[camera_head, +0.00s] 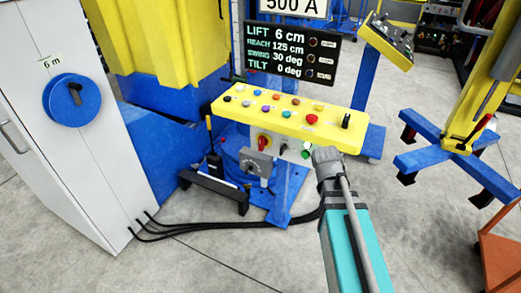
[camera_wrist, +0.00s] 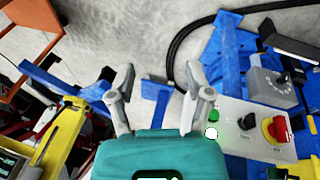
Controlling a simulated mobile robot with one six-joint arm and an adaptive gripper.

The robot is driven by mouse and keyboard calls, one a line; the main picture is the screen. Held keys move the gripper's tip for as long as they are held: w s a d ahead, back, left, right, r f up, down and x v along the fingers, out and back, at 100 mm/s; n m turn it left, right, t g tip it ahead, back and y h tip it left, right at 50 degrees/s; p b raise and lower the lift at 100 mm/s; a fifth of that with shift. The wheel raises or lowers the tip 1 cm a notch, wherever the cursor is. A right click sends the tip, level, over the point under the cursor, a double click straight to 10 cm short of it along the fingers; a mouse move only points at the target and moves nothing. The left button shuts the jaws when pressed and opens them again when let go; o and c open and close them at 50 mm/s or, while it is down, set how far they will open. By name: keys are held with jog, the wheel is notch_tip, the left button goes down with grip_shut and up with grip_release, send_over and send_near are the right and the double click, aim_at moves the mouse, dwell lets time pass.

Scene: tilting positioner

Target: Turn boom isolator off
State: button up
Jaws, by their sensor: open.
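A red rotary switch on a yellow plate (camera_head: 263,142) sits on the pale front panel under the yellow console. It looks like the isolator; its label cannot be read. It also shows at the right of the wrist view (camera_wrist: 278,129). Its handle's exact angle is hard to tell. My gripper (camera_head: 325,156) is by the right end of that panel, to the right of the switch and apart from it. In the wrist view my gripper's two fingers (camera_wrist: 160,76) are spread with nothing between them.
Between switch and gripper, the panel carries a black selector (camera_wrist: 247,121), a green button (camera_wrist: 213,115) and a white button (camera_wrist: 211,133). A grey box with a black knob (camera_head: 256,162) hangs below. The yellow console (camera_head: 232,104) overhangs, bearing several buttons. Black cables (camera_head: 230,225) cross the floor.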

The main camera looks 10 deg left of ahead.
jog(key=w+a+f+m+t+h+b, duration=0.25)
jog(key=w+f+b, duration=0.25)
jog(key=w+b, duration=0.25)
jog(key=t+b, duration=1.3)
jog(key=b, duration=0.5)
send_near(260, 144)
jog(key=a+v, duration=0.1)
jog(key=v, duration=0.2)
jog(key=shift+w+d+r+h, duration=0.1)
jog(key=shift+w+d+h, duration=0.15)
jog(key=shift+h, duration=0.1)
jog(key=shift+w, duration=0.1)
jog(key=x, duration=1.3)
jog(key=shift+w+d, duration=0.2)
jog(key=shift+w, duration=0.1)
